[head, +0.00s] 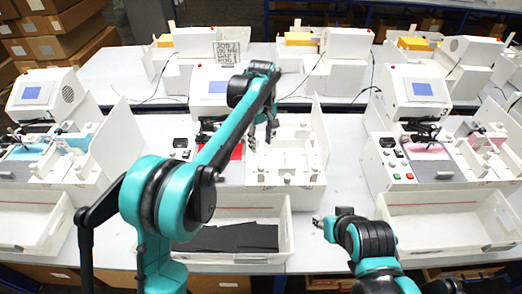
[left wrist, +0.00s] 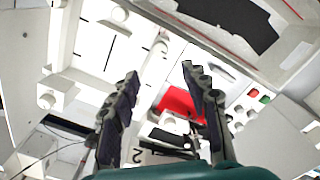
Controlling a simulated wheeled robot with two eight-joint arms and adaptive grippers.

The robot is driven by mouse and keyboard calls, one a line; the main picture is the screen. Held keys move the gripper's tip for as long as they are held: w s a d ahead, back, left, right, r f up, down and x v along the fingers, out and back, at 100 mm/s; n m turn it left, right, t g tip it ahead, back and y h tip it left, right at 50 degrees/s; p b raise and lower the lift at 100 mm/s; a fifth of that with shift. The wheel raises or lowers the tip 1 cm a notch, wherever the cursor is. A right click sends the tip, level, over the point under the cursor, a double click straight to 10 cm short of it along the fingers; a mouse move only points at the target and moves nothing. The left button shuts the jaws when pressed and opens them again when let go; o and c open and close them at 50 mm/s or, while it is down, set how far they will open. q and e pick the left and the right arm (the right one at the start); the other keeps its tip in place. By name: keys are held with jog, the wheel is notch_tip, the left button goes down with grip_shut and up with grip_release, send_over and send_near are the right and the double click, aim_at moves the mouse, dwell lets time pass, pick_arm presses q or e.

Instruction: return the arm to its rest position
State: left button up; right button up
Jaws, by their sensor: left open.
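My left arm reaches from the lower left across to the middle plotter. Its teal and black links cover part of that machine. My left gripper (head: 268,132) hangs over the white bed of the middle plotter (head: 316,150). In the left wrist view the left gripper (left wrist: 162,76) has its two dark fingers spread wide with nothing between them. A red sheet (left wrist: 180,103) lies beyond the fingers, and it also shows beside my arm in the head view (head: 237,153). My right gripper (head: 322,221) is low at the front of the table, right of the middle tray; its fingers are too small to read.
The middle tray (head: 285,229) holds black sheets (head: 236,238). Other white trays stand at the left (head: 30,222) and right (head: 445,222). Plotters with upright side panels stand left and right of the middle one.

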pick_arm(q)
jog(key=shift+r, duration=0.3)
jog(key=s+a+f+m+t+b, duration=0.2)
jog(key=s+a+m+t+b, duration=0.35)
jog(key=s+a, duration=0.75)
jog(key=s+a+f+m+t+b, duration=0.1)
jog(key=s+a+f+b, duration=0.1)
jog(key=s+f, duration=0.4)
jog(key=s+a+f+m+b, duration=0.1)
jog(key=s+a+f+b, duration=0.2)
jog(key=s, duration=0.6)
notch_tip(320, 180, down, 4)
jog(key=shift+r+t+b, duration=0.15)
jog(key=shift+t+b, duration=0.2)
jog(key=shift+b, duration=0.7)
